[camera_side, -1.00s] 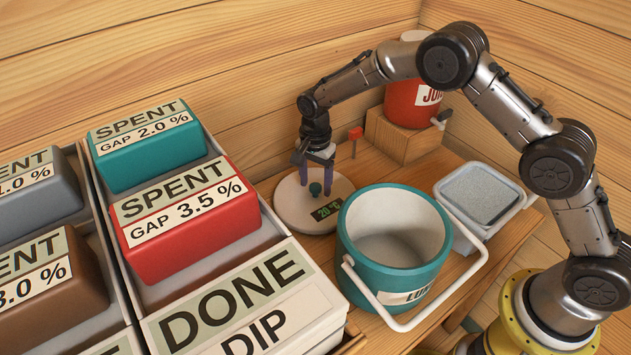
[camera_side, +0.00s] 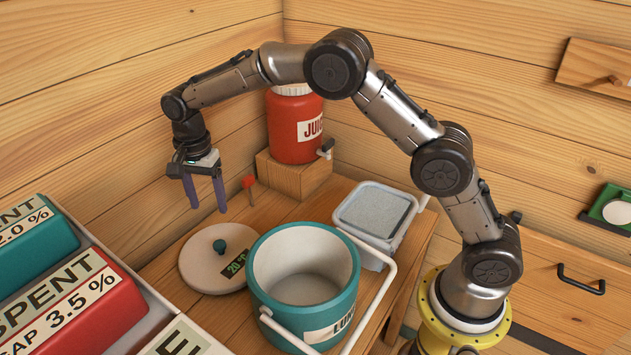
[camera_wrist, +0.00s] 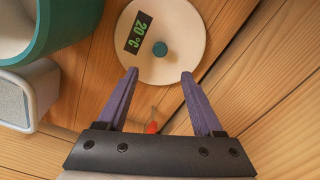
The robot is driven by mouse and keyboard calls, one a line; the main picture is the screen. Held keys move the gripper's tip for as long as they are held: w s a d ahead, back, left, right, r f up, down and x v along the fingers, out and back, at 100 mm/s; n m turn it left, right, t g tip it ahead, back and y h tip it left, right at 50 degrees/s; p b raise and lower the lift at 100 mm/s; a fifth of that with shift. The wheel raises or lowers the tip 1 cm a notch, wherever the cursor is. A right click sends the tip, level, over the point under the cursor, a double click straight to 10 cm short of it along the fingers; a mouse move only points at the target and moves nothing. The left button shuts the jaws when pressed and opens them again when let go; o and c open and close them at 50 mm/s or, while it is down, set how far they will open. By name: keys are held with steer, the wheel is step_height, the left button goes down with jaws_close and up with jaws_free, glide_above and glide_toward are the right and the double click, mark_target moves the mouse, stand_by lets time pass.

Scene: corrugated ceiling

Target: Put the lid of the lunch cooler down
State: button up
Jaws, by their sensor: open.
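The lid is a round off-white disc (camera_side: 213,272) with a teal knob and a dark 20 °C display. It lies on the wooden table, left of the cooler, and also shows in the wrist view (camera_wrist: 178,58). The lunch cooler (camera_side: 305,280) is a teal tub with a pale inside, open at the top, its white handle swung down to the right. My gripper (camera_side: 207,208) is open and empty above the table, up and behind the lid. In the wrist view my two purple fingers (camera_wrist: 158,74) point toward the lid with its knob beyond their tips, apart from them.
A red juice jug (camera_side: 295,128) stands on a wooden block behind the cooler. A grey-topped white box (camera_side: 374,215) is right of the cooler. A small red-topped peg (camera_side: 249,183) stands near my gripper. Trays of SPENT blocks (camera_side: 75,300) fill the left.

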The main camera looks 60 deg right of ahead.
steer(key=s+d+r+n+t, duration=0.2)
steer(key=s+d+r+n, duration=0.15)
steer(key=s+r, duration=0.45)
steer(key=s+d+r+n+t, duration=0.1)
steer(key=s+d+r+n, duration=0.3)
steer(key=s+r, duration=0.45)
steer(key=s+d+f+n+t, duration=0.1)
steer(key=s+d+n, duration=0.1)
steer(key=s, duration=0.7)
steer(key=s+d+f+n+t, duration=0.1)
steer(key=s+n, duration=0.3)
steer(key=s, duration=0.6)
steer(key=shift+s+d+f+t, duration=0.3)
steer(key=shift+d+f, duration=0.4)
steer(key=shift+d, duration=0.05)
